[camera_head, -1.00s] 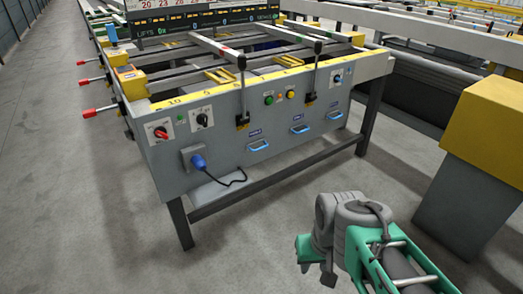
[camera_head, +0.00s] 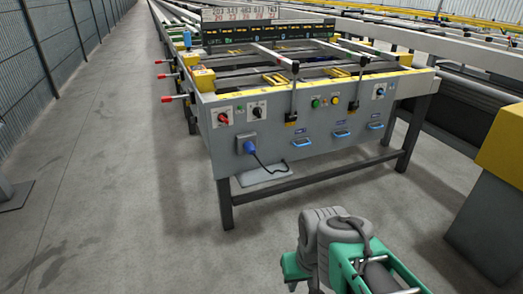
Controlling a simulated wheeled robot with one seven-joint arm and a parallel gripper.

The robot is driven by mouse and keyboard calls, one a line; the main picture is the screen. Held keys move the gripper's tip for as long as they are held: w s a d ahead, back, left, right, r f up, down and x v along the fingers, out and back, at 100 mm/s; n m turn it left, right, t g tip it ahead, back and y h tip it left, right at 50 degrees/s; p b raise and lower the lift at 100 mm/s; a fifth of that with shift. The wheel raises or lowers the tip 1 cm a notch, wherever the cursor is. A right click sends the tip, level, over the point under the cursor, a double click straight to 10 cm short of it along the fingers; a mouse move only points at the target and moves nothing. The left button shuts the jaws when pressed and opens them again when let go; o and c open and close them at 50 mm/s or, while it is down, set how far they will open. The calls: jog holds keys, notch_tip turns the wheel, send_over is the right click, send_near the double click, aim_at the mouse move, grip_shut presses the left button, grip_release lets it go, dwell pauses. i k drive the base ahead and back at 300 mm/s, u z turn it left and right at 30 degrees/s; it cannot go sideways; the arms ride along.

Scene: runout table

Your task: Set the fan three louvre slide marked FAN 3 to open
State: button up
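The grey panel of the runout table (camera_head: 255,168) faces me. Three blue slide handles sit low on it: a left one (camera_head: 302,143), a middle one (camera_head: 342,133) and a right one (camera_head: 376,126). Each has a small blue label above it, too small to read, so I cannot tell which is FAN 3 or how each slide is set. My grey and green arm is folded at the bottom, well short of the panel. No gripper fingers show.
The panel also bears a red rotary switch (camera_head: 223,119), a black one (camera_head: 257,112), two upright black levers, buttons and a blue plug (camera_head: 249,147) with a cable. Red-tipped handles (camera_head: 174,98) stick out at left. A yellow-topped block (camera_head: 502,150) stands at right.

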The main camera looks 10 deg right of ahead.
aim_at(295, 143)
jog(key=u, duration=0.75)
jog(key=i, duration=0.9)
jog(key=u, duration=0.15)
